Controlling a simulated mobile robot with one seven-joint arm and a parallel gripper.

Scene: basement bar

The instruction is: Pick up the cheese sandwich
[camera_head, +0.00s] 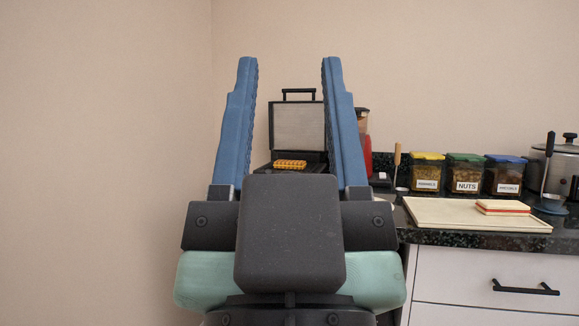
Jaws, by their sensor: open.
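My gripper (289,62) is open and fills the middle of the view, its two blue fingers pointing up and well apart. Nothing is between the fingertips. A layered sandwich (503,208), pale with a red-orange layer, lies on a cream cutting board (455,214) on the counter at the right, well clear of my gripper. A yellow-orange ridged item (290,164) lies in an open black grill press (298,127), seen between my fingers and farther back. I cannot tell for sure which of the two is the cheese sandwich. My gripper hides the press's lower front.
Jars with yellow (427,172), green (467,173) and blue (504,174) lids stand behind the board. A metal cooker (551,165) stands at the far right. A dark counter (480,238) tops white drawers (470,280). Bare wall (100,150) fills the left.

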